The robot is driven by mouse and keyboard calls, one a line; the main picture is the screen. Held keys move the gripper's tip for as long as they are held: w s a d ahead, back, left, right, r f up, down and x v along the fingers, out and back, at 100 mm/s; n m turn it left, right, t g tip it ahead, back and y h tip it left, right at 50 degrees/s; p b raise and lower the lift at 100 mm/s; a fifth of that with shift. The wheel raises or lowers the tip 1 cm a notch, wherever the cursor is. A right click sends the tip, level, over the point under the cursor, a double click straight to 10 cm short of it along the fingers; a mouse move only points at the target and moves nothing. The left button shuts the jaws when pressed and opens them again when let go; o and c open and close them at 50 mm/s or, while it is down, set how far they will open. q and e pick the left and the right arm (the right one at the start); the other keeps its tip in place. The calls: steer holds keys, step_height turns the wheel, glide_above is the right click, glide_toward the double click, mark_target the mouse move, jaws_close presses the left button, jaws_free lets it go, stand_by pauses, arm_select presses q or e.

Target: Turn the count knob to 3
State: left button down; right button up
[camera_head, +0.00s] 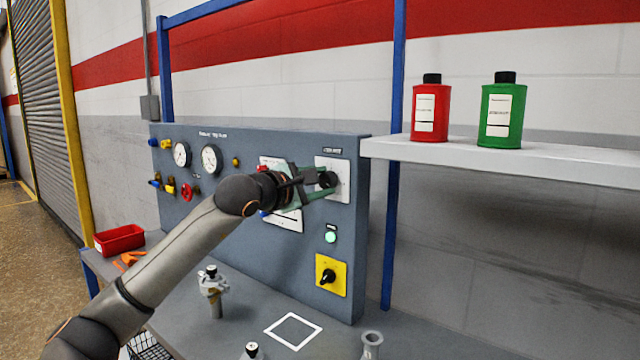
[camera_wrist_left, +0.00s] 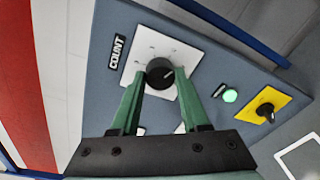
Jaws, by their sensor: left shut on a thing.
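The count knob (camera_head: 328,179) is a round black knob on a white plate at the upper right of the grey panel. In the left wrist view the knob (camera_wrist_left: 159,71) sits beside the COUNT label (camera_wrist_left: 118,52), and a short pale pointer line on it points to the picture's right. The plate's marks are too small to read. My left gripper (camera_head: 320,184) has green fingers and is shut on the knob, with one finger on each side. It also shows in the left wrist view (camera_wrist_left: 157,80). My right gripper is not in view.
Below the knob are a lit green button (camera_head: 330,237) and a black switch on a yellow plate (camera_head: 330,275). Gauges and valves fill the panel's left. A shelf (camera_head: 500,155) at right bears a red bottle (camera_head: 430,110) and a green bottle (camera_head: 502,115). Metal fittings stand on the bench.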

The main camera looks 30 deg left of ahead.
arm_select(q)
steer(key=m, duration=0.5)
steer(key=shift+f+m+y+b, duration=0.1)
steer(key=shift+m+y+b, duration=0.2)
steer(key=shift+m, duration=0.3)
steer(key=shift+c, duration=1.9)
jaws_free()
steer(key=s+b, duration=0.3)
steer(key=s, duration=0.9)
steer(key=shift+s+r, duration=0.25)
steer(key=shift+r, duration=0.1)
steer(key=shift+d, duration=0.1)
